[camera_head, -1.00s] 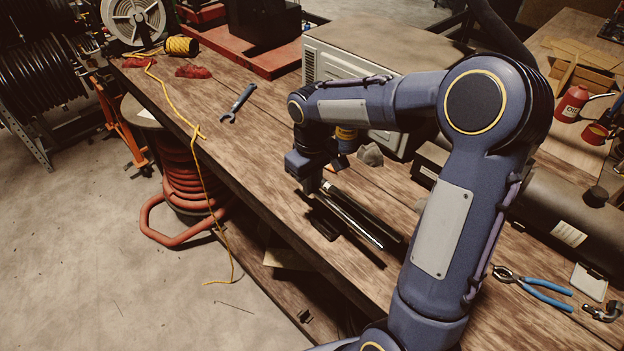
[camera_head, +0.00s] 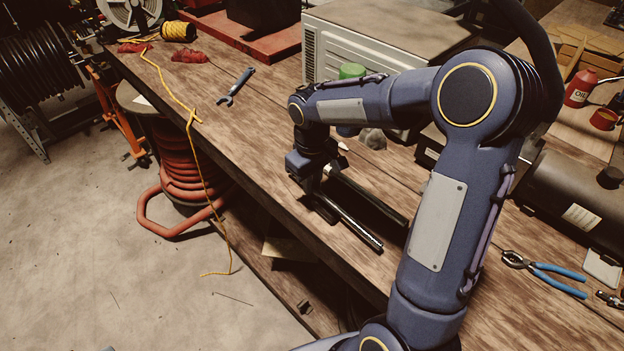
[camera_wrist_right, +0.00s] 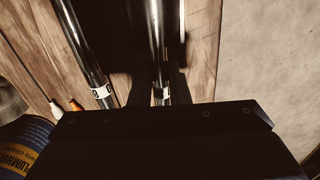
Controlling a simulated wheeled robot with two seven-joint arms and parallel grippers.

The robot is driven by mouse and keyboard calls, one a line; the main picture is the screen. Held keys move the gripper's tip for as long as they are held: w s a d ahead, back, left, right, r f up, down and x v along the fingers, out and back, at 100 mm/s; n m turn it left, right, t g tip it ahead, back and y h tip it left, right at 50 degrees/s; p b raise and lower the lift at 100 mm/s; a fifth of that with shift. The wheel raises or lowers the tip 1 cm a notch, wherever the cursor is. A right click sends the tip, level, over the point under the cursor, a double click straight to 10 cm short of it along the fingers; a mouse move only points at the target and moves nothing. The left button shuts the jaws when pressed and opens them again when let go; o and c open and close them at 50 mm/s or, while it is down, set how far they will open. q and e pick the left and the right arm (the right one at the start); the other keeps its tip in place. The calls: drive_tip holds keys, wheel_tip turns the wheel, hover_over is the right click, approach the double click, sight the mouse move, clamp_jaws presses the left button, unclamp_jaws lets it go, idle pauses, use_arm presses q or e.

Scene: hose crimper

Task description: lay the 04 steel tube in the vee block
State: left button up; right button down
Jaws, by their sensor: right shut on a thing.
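My right gripper (camera_head: 322,190) is shut on a shiny steel tube (camera_head: 357,224) near the tube's far end. In the right wrist view the tube (camera_wrist_right: 160,50) runs up between the fingers, with a white label too small to read. A low dark block (camera_head: 322,211) under the gripper may be the vee block; it is mostly hidden, and I cannot tell whether the tube touches it. A second, darker tube (camera_head: 368,198) lies parallel behind; its labelled part shows in the wrist view (camera_wrist_right: 84,50). My left gripper is out of view.
A grey-topped cabinet (camera_head: 385,45) stands behind the arm, and a can (camera_wrist_right: 25,148) stands close to the tubes. Pliers (camera_head: 545,272) and a dark cylinder (camera_head: 570,200) lie to the right. A wrench (camera_head: 236,87) lies left on largely free bench.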

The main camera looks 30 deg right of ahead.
drive_tip(key=shift+f, duration=0.2)
idle(0.5)
drive_tip(key=c, duration=1.3)
unclamp_jaws()
drive_tip(key=shift+r, duration=0.1)
wheel_tip(320, 180, up, 8)
drive_tip(key=shift+s+f+b, duration=0.1)
drive_tip(key=shift+f+b, duration=0.05)
drive_tip(key=shift+b, duration=0.25)
drive_tip(key=s+a+m+t+y, duration=0.2)
drive_tip(key=s, duration=0.8)
drive_tip(key=s+a+m+t+y, duration=0.1)
drive_tip(key=s+a+m+t, duration=0.1)
drive_tip(key=s, duration=0.9)
drive_tip(key=shift+a+f+t+y, duration=0.25)
drive_tip(key=shift+a+t+y, duration=0.15)
drive_tip(key=shift+a+t, duration=0.35)
